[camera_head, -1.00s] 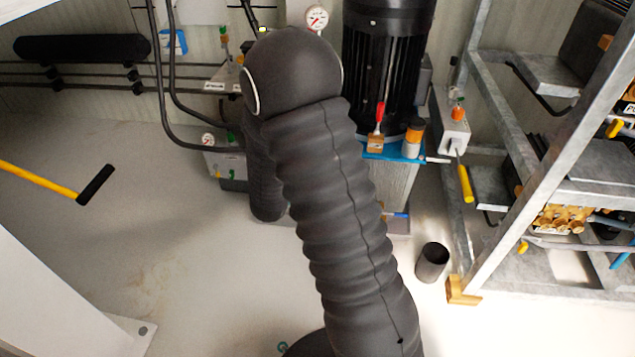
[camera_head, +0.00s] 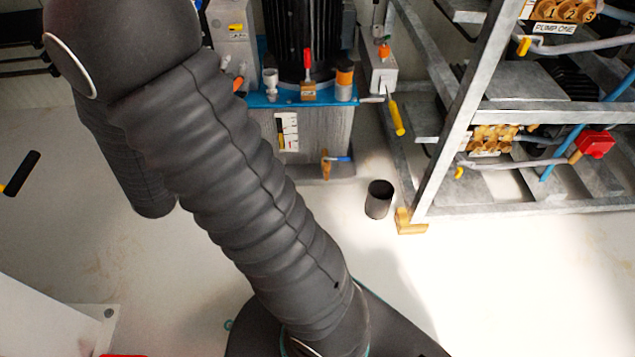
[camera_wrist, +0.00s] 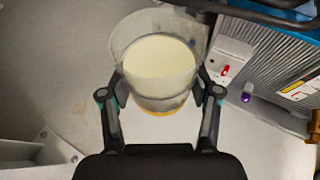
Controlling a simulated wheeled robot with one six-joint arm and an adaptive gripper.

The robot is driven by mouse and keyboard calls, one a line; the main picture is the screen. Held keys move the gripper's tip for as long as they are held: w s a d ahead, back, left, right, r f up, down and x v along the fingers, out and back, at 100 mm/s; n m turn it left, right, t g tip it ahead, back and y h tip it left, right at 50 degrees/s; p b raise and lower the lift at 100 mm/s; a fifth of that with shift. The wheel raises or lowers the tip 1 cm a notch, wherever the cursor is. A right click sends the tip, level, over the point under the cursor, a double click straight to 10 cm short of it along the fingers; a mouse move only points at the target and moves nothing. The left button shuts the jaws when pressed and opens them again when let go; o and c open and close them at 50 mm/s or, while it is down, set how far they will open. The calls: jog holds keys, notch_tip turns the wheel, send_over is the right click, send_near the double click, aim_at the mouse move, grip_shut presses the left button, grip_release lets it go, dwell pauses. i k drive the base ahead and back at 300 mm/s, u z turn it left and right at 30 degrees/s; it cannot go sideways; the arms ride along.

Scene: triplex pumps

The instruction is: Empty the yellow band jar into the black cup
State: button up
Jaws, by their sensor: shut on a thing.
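My gripper (camera_wrist: 162,95) is shut on a clear jar (camera_wrist: 160,102) in the wrist view, one finger on each side. The jar holds a pale cream-coloured content up to a broad, round surface. A yellow band shows at its near, lower edge. The black cup (camera_head: 378,200) is a dark, open-topped cylinder standing upright on the floor in the head view, left of the metal rack's foot. The cup is not in the wrist view. My gripper and the held jar are out of sight in the head view, where my arm fills the left and middle.
A metal rack (camera_head: 447,130) with valves stands right of the cup. Pale floor around the cup is clear.

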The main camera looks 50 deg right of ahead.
aim_at(379, 197)
jog(key=u, duration=1.45)
jog(key=k, duration=1.9)
jog(key=z, duration=1.15)
jog(key=i, duration=0.5)
jog(key=z, duration=0.1)
